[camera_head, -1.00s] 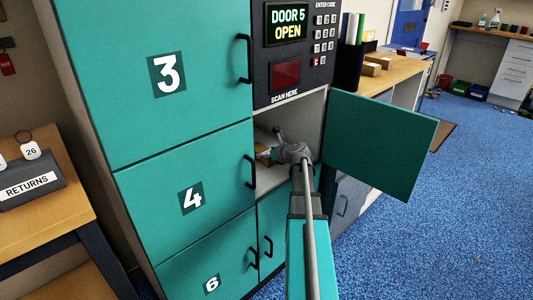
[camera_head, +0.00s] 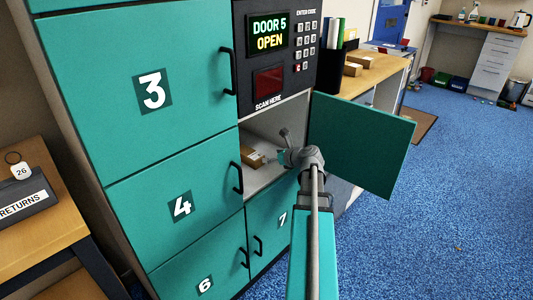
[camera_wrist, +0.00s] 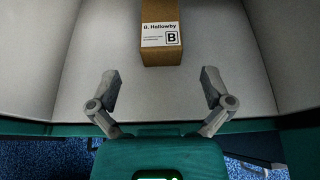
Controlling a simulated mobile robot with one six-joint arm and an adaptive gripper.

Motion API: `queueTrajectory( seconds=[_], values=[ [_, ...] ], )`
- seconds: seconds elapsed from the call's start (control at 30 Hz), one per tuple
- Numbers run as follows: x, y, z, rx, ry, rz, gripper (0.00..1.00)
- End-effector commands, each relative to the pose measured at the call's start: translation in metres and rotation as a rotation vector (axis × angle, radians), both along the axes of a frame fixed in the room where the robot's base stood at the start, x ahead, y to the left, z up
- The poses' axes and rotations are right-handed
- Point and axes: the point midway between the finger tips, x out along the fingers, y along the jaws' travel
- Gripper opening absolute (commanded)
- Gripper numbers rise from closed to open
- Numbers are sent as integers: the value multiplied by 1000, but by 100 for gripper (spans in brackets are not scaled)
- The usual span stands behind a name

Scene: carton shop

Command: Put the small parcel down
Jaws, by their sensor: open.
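The small parcel (camera_head: 252,158) is a brown box lying on the floor of the open locker compartment (camera_head: 268,180). Hallowby" and a boxed "B". My gripper (camera_wrist: 160,92) is open and empty at the compartment's mouth, its fingers apart on either side and short of the parcel's near end. In the head view my wrist hides most of the gripper. The compartment door (camera_head: 362,145) stands swung open to the right.
The locker screen (camera_head: 268,32) reads "DOOR 5 OPEN". Doors 3 (camera_head: 152,92), 4 (camera_head: 182,207) and 6 (camera_head: 205,284) are shut. A returns box (camera_head: 22,200) sits on a table at left. A wooden counter (camera_head: 378,75) with parcels stands behind the open door.

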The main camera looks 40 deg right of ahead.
Motion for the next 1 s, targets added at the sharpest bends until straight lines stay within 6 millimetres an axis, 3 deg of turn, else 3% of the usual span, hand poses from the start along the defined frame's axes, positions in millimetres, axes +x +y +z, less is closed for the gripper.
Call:
queueTrajectory(
  seconds=[0.77, 1.0],
  values=[
    [-5, 0, 2, -2, 1, 2, 100],
    [1, 16, -2, -53, 20, 52, 100]
  ],
)
